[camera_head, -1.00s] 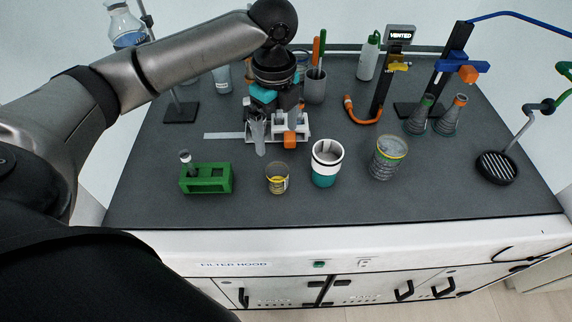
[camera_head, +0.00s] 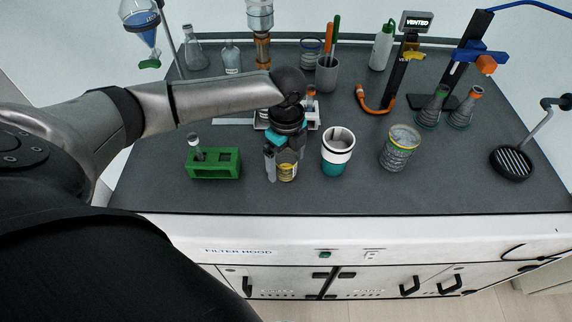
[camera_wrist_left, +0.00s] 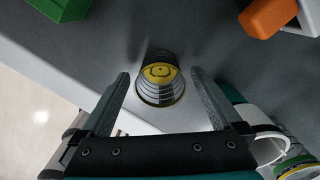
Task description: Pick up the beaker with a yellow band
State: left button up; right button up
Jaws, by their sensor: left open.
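The small clear beaker with a yellow band (camera_head: 288,174) stands on the dark bench near its front edge. My left gripper (camera_head: 285,163) is above it, pointing down, and partly hides it in the head view. In the left wrist view, the beaker (camera_wrist_left: 160,92) shows between the two spread fingers, slightly beyond their tips. The left gripper is open and empty. Whether a finger touches the beaker cannot be told. My right gripper is not in view.
A green rack (camera_head: 214,165) stands left of the beaker. A white and teal cup (camera_head: 337,153) is close on the right, then a larger glass with a yellow-green rim (camera_head: 400,148). Bottles and stands fill the back. The bench front strip is clear.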

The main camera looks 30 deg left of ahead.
pick_arm(q)
jog(key=shift+f, duration=0.15)
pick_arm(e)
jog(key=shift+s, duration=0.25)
pick_arm(q)
jog(key=shift+c, duration=0.8)
jog(key=c, duration=1.3)
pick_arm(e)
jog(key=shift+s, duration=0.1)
pick_arm(q)
notch_tip(320, 180, up, 20)
jog(key=p, duration=0.2)
jog(key=shift+p, duration=0.4)
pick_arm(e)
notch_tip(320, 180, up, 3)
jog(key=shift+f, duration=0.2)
